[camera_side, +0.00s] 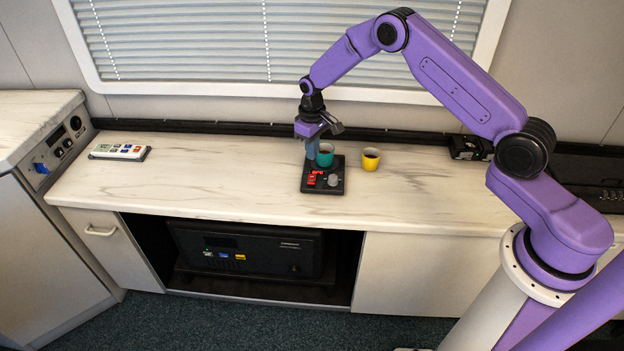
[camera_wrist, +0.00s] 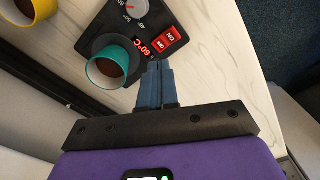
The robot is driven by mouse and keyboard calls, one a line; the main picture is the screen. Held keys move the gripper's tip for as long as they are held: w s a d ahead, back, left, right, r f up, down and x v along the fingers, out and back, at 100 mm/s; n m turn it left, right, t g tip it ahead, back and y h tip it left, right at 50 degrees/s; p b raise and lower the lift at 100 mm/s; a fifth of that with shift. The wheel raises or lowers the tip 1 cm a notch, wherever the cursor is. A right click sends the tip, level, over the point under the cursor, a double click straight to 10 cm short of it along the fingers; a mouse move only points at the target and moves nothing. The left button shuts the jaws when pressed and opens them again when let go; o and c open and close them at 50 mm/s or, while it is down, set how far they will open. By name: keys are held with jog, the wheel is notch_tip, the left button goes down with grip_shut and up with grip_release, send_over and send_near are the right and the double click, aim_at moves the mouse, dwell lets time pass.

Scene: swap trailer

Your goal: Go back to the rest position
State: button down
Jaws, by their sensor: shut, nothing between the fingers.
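The warmer (camera_side: 311,190) is a small black plate on the counter, with a red switch (camera_side: 312,178) and a grey dial (camera_side: 333,180) at its front. In the wrist view the red switch (camera_wrist: 167,44) is marked ON, and a red display (camera_wrist: 143,48) reads about 60°C. A teal cup (camera_side: 325,157) with dark liquid stands on the warmer; it also shows in the wrist view (camera_wrist: 92,72). My gripper (camera_side: 311,156) is shut and empty, pointing down over the warmer's left side beside the cup. In the wrist view its blue fingertips (camera_wrist: 159,66) are close to the switch; contact cannot be told.
A yellow cup (camera_side: 371,160) stands on the counter just right of the warmer. A white power strip (camera_side: 119,152) lies at the far left. A black device (camera_side: 471,147) sits at the back right. The counter left of the warmer is clear.

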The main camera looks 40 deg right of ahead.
jog(key=s+a+r+n, duration=0.2)
jog(key=s+a+r, duration=0.3)
jog(key=s+r, duration=0.3)
jog(key=s+a+r+n, duration=0.2)
jog(key=s+a+r, duration=0.45)
jog(key=s, duration=0.25)
jog(key=s+d+r+n, duration=0.2)
jog(key=s, duration=0.6)
jog(key=s+d+r+n, duration=0.1)
jog(key=s+d+r, duration=0.1)
jog(key=s, duration=0.7)
jog(key=s+d+r+n, duration=0.2)
jog(key=s+d, duration=0.2)
jog(key=s, duration=0.5)
jog(key=shift+d+r+n, duration=0.2)
jog(key=shift+r+n, duration=0.1)
jog(key=shift+r, duration=0.1)
